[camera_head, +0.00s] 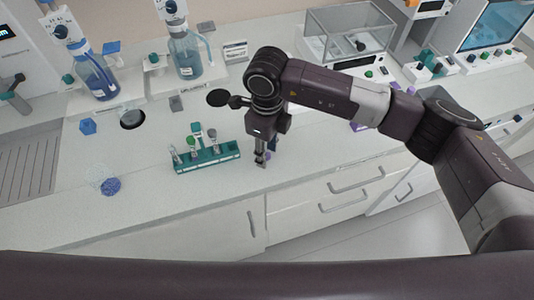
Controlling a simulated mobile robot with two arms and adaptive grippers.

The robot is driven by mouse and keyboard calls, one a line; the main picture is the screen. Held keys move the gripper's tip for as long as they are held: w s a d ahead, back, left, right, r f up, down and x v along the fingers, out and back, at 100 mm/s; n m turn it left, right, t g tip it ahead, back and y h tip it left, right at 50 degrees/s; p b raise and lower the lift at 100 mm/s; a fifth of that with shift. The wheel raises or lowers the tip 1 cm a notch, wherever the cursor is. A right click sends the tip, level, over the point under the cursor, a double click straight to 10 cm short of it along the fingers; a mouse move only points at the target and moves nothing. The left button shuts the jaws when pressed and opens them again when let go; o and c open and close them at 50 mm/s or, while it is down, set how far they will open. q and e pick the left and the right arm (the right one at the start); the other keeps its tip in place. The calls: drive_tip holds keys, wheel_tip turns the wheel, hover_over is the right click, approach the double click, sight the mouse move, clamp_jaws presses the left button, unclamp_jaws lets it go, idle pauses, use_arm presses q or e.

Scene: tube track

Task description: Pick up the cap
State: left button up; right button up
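My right gripper (262,160) points down over the front part of the white counter, just right of the teal tube rack (208,160). A small blue-purple thing (273,146) shows partly behind its fingers; I cannot tell whether it is the cap or whether the fingers touch it. The fingers look close together, but their opening is too small to judge. The rack holds several tubes, some with green or white tops (196,129). My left gripper is not in view.
A blue block (87,126), a dark round opening (132,119) and a clear container with blue contents (110,186) are at left. Blue bottles (187,55) stand behind. A clear box (348,32) is at the back right. The counter's front left is mostly clear.

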drive_tip(key=c, duration=0.7)
drive_tip(key=shift+o, duration=0.2)
drive_tip(key=shift+r, duration=0.2)
